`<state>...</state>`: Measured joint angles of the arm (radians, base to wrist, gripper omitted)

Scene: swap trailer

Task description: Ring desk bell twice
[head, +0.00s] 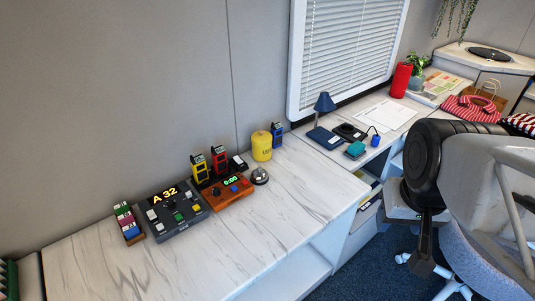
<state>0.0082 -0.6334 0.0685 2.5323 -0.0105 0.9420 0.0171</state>
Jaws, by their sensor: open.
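The desk bell (260,177), a small silver dome on a dark base, stands upright on the white marbled desk (290,215). It is just right of the orange-brown timer box with green digits and in front of the yellow canister. My gripper (424,258), dark and bulky, is at the right of the view, pointing down beyond the desk's front edge. It is well apart from the bell and holds nothing that I can see. Its jaws are open, though the fingers are seen edge-on and partly overlap.
Left of the bell are the timer box (231,192), upright yellow and red devices, and a dark control panel (176,211) reading A 32. The yellow canister (261,146) stands close behind. A blue lamp (324,103) is farther right. Desk in front of the bell is clear.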

